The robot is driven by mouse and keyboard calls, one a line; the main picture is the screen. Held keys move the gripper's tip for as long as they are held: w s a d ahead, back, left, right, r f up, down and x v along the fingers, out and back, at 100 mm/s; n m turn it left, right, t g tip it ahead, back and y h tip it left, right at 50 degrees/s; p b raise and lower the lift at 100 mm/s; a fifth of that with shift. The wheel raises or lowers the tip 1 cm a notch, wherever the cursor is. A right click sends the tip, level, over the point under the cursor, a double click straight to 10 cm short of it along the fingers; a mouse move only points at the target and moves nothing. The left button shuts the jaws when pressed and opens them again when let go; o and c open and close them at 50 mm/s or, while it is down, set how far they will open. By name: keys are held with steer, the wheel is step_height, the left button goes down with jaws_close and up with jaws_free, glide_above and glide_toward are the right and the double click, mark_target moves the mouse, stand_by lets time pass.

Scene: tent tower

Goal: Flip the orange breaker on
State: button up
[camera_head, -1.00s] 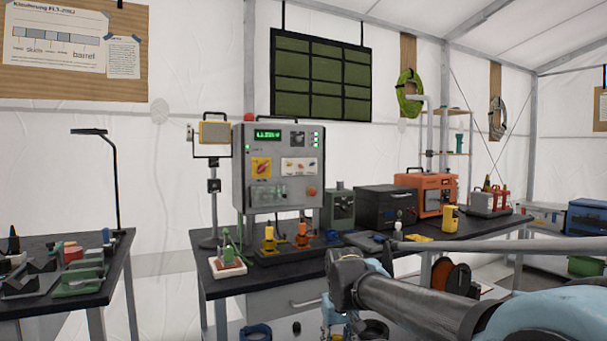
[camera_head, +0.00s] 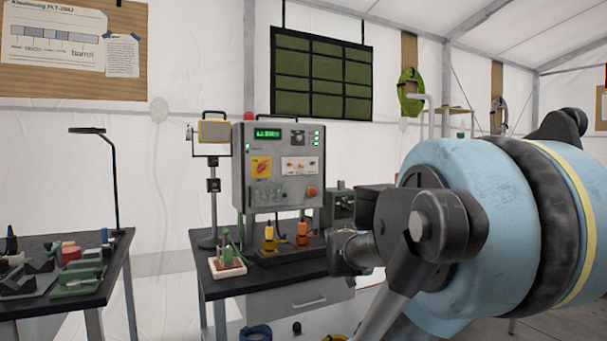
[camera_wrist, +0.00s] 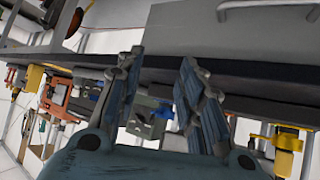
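A grey control cabinet (camera_head: 240,165) with a lit green display stands on the dark workbench (camera_head: 225,288). Its lower front has a row of small switches behind a clear cover (camera_head: 267,194), too small to tell their colours, and an orange-red round knob (camera_head: 312,191). Below it stand a yellow-orange plug-like piece (camera_head: 269,238) and a more orange one (camera_head: 302,234). I cannot tell which part is the orange breaker. My gripper (camera_wrist: 158,68) shows two spread, empty fingers in the wrist view, apart from the bench edge. In the head view my arm hides most of it.
A small board with a green piece (camera_head: 228,265) lies at the bench's front left corner. A lamp on a stand (camera_head: 213,185) rises left of the cabinet. Another table (camera_head: 110,285) with clutter stands at the left, with a gap between. My arm covers the bench's right side.

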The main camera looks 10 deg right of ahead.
steer(key=w+d+r+t, duration=0.3)
steer(key=w+r+t, duration=0.4)
steer(key=w+r, duration=0.7)
steer(key=n+t+y, duration=0.5)
steer(key=n+y, duration=0.2)
steer(key=y, duration=0.3)
glide_toward(302, 166)
steer(key=x, duration=0.8)
steer(key=shift+w+f, duration=0.3)
steer(key=shift+d, duration=0.1)
jaws_close()
